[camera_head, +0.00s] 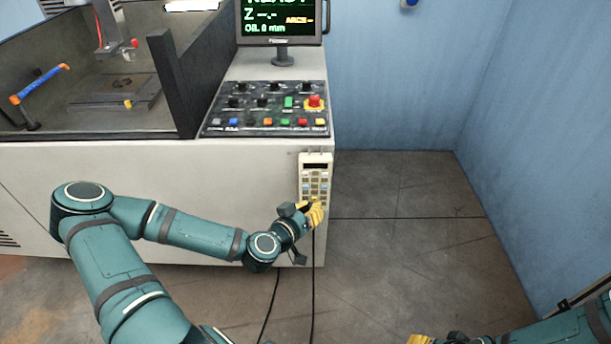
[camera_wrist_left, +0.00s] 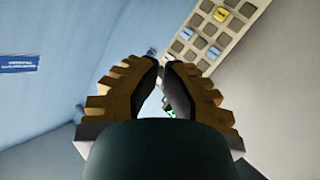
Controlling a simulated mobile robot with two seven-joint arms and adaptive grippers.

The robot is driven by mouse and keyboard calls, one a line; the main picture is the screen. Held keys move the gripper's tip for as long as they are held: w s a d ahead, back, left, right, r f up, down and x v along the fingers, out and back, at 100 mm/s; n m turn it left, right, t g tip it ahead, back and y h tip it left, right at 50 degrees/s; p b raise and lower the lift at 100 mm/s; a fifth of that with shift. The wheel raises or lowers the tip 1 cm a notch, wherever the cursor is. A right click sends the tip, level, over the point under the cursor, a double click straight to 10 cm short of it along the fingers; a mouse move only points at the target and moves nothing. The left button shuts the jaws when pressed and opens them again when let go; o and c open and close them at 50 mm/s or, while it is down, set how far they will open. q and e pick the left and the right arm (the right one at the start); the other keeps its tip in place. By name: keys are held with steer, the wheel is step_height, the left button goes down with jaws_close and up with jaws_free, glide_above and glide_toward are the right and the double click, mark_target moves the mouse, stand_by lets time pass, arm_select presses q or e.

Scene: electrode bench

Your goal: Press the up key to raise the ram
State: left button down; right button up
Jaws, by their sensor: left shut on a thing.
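The hand pendant (camera_head: 315,175) hangs upright on the front of the machine, near its right corner. It is cream, with a dark display and rows of small keys. In the left wrist view its keypad (camera_wrist_left: 205,38) shows tilted, with grey, blue and yellow keys; their markings are too small to read. My left gripper (camera_head: 316,215) is at the pendant's lower end and covers part of it. Its fingertips (camera_wrist_left: 161,64) are drawn together just beside the keypad; what lies between them is hidden. My right gripper (camera_head: 420,340) barely shows at the bottom edge.
The machine's control panel (camera_head: 268,108) has coloured buttons and a red stop knob. A monitor (camera_head: 280,20) stands behind it. Cables (camera_head: 313,290) hang below the pendant to the floor. The floor (camera_head: 410,195) to the right is clear up to the blue wall (camera_head: 400,80).

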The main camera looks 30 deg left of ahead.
mark_target(305, 174)
arm_select(q)
steer(key=shift+w+a, duration=0.7)
steer(key=shift+w, duration=0.5)
steer(key=shift+w+a, duration=0.75)
steer(key=shift+w, duration=0.4)
steer(key=shift+w+a, duration=0.7)
steer(key=shift+w, duration=0.5)
steer(key=shift+w, duration=0.1)
steer(key=shift+w+a+b, duration=0.25)
steer(key=shift+b, duration=0.05)
